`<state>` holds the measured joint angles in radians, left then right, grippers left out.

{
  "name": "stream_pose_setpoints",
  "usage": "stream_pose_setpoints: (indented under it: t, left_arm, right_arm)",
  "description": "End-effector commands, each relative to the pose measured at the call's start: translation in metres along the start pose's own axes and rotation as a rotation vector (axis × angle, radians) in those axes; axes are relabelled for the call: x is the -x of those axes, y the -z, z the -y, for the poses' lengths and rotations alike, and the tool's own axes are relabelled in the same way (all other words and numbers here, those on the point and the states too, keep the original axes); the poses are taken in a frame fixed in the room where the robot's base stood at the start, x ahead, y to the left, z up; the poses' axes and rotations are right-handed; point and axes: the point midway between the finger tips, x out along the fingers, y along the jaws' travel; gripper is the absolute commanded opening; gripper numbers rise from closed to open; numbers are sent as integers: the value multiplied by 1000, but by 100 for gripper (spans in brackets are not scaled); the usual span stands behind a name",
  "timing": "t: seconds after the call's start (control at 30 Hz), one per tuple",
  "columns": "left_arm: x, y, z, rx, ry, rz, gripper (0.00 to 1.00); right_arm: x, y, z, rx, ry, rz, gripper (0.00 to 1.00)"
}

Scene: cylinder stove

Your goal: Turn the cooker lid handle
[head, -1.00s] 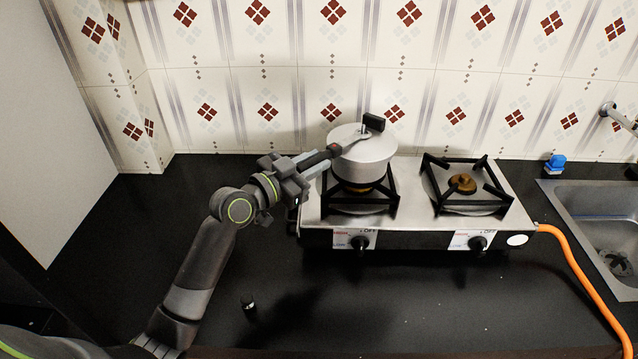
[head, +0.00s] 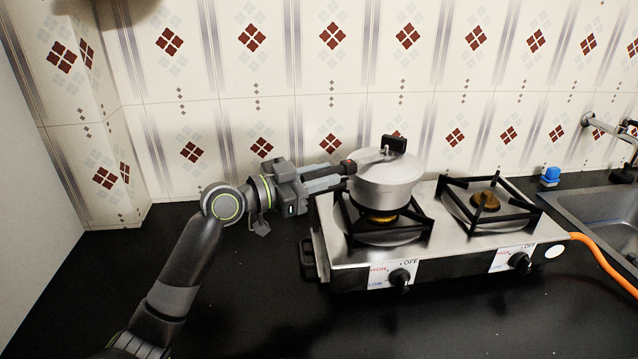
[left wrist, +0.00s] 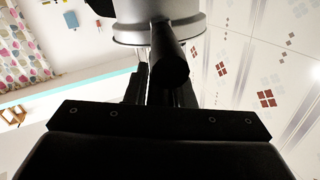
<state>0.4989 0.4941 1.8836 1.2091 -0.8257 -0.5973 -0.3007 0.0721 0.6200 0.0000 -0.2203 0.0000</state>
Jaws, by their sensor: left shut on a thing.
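The silver cooker (head: 385,192) stands upright on the left burner of the stove, its lid on top. A dark lid handle (head: 349,166) points left from the lid. A black block (head: 394,144) stands up at the lid's far side. My left gripper (head: 341,170) reaches in from the left, shut on the lid handle. In the left wrist view, the black handle (left wrist: 168,62) runs toward the camera between the fingers (left wrist: 160,92), and the cooker (left wrist: 150,22) shows at the top. The finger contact is partly hidden. My right gripper is not in view.
The two-burner stove (head: 455,252) has black grates and two front knobs (head: 400,277). The right burner (head: 487,202) is empty. An orange hose (head: 605,265) leaves its right side toward the sink (head: 590,212). A tiled wall is close behind. The dark counter in front is clear.

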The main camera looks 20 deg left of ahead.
Motion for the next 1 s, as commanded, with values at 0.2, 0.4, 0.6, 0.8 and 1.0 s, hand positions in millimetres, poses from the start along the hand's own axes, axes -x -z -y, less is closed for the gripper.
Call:
stream_pose_setpoints:
  t: [0.2, 0.4, 0.6, 0.8, 1.0]
  left_arm:
    - [-1, 0, 1, 0, -3, -1, 0]
    - [-1, 0, 1, 0, -3, -1, 0]
    - [-1, 0, 0, 0, -3, -1, 42]
    - [-1, 0, 0, 0, -4, -1, 44]
    - [-1, 8, 2, -3, -4, -2, 44]
  right_arm:
    - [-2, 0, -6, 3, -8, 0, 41]
    - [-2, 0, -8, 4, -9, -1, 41]
    - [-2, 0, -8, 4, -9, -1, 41]
    - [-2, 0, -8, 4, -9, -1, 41]
    - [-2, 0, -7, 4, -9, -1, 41]
